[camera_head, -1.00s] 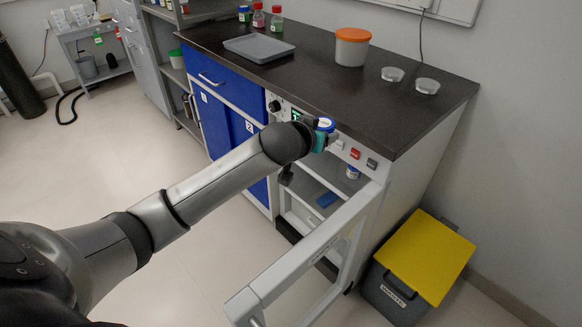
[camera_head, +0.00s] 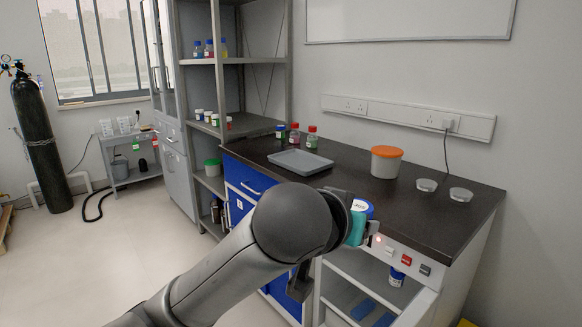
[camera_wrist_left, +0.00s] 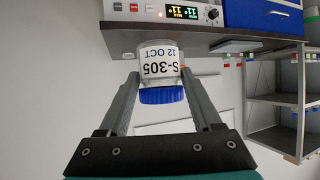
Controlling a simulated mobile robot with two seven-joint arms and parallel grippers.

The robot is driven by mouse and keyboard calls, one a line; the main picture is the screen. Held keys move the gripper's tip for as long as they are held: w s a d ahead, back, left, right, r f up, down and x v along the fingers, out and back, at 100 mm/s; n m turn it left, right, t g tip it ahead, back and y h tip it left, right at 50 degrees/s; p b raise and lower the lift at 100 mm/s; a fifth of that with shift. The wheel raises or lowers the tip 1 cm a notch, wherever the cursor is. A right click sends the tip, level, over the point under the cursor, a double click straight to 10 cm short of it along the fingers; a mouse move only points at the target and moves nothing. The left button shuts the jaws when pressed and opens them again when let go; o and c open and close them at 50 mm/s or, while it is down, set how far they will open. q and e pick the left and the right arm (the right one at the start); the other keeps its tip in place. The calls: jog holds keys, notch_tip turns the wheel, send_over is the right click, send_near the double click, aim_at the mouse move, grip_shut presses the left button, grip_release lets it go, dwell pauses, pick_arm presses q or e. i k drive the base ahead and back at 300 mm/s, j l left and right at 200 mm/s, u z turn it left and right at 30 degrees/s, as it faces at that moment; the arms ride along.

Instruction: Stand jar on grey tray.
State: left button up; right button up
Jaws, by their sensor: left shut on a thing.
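The jar (camera_head: 362,207) has a blue lid with a pale label on top. In the left wrist view the jar (camera_wrist_left: 160,66) shows clear walls and a label reading S-305, 12 OCT, upside down in that picture. My left gripper (camera_wrist_left: 162,76) is shut on it, with one finger on each side. In the head view the jar is lid up, in front of the counter's front edge, and my wrist hides part of it. The grey tray (camera_head: 300,162) lies empty on the dark counter, further back and to the left of the jar. My right gripper is not in view.
On the dark counter (camera_head: 440,212), several small bottles (camera_head: 295,134) stand behind the tray. A white tub with an orange lid (camera_head: 386,162) and two small clear dishes (camera_head: 427,185) are to its right. Open shelves (camera_head: 235,60) rise at the left.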

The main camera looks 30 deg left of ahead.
aim_at(291, 159)
jog(key=j+z, duration=0.15)
jog(key=j, duration=0.75)
jog(key=k+j+z, duration=0.1)
jog(key=j, duration=0.85)
jog(key=i+j+z, duration=0.1)
jog(key=i, duration=0.35)
jog(key=i+j, duration=0.35)
jog(key=i, duration=0.15)
jog(key=i+j+z, duration=0.15)
jog(key=i, duration=0.3)
jog(key=j, duration=0.1)
